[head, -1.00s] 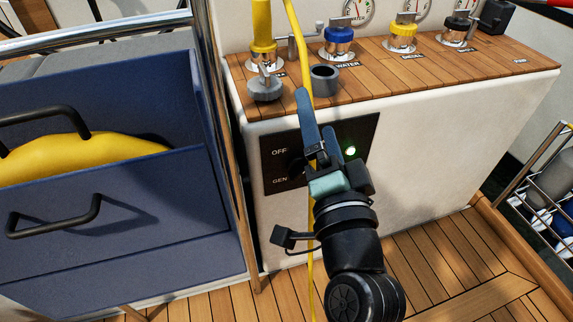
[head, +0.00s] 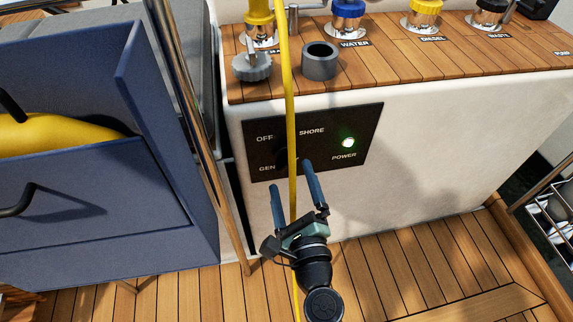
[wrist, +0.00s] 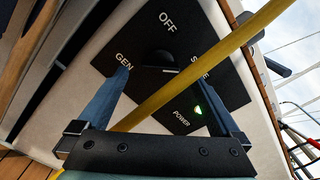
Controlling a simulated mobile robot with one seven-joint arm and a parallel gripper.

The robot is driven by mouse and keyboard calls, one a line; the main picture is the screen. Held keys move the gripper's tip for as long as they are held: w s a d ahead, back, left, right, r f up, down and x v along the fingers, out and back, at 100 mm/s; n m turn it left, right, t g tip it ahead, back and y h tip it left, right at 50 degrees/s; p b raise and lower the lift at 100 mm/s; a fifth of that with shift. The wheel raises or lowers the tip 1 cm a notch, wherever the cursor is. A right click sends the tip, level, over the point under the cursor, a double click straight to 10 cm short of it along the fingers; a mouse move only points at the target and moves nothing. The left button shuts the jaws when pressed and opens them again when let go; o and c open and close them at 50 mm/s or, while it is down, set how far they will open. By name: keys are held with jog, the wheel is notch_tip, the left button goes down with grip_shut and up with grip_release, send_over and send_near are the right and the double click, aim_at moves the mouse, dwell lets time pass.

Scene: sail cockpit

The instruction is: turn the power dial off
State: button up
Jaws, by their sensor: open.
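The power dial shows as a dark round knob (wrist: 158,58) on a black panel in the wrist view. The panel (head: 254,152) is on the white cabinet front, with OFF, SHORE and GEN labels. In the head view the dial is hard to make out, dark on dark by the yellow cable. A green light (head: 348,143) by POWER is lit. My gripper (head: 292,177) is open and empty below the panel, apart from the dial. In the wrist view its fingers (wrist: 160,80) spread below the dial, pointing towards the panel.
A yellow cable (head: 290,110) hangs down in front of the panel and crosses between my fingers in the wrist view. A grey cup-like fitting (head: 320,62) and capped fillers stand on the wooden top. A blue locker (head: 90,200) is at left.

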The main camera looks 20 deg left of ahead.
aim_at(287, 165)
jog(key=shift+b+x, duration=0.3)
jog(key=shift+x, duration=2.25)
jog(key=c, duration=1.3)
